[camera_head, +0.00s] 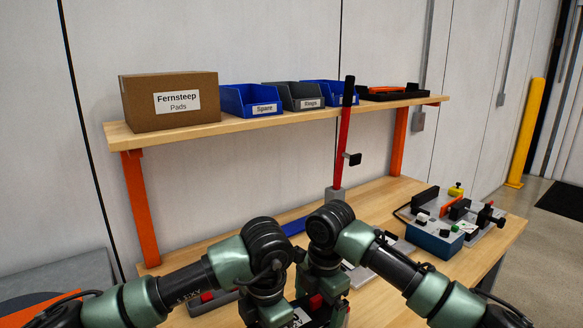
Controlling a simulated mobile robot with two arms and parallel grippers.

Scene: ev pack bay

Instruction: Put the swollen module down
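My two arms meet at the bottom centre of the head view, wrists bent down close together. My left gripper (268,308) and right gripper (322,292) point down over the bench, and their fingertips are hidden or cut off. A dark object with a white label (300,318) shows partly between and below them at the bottom edge. It may be the swollen module, but too little shows to tell, or to tell whether it is held. A blue box with a pale top (435,238) sits at the fixture on the right of the bench.
The wooden bench (385,200) has bare room behind my wrists. A red-handled lever press (342,150) stands at its back. The clamp fixture (470,215) takes up the right end. The shelf above (230,128) bears a Fernsteep Pads carton (170,100) and several bins.

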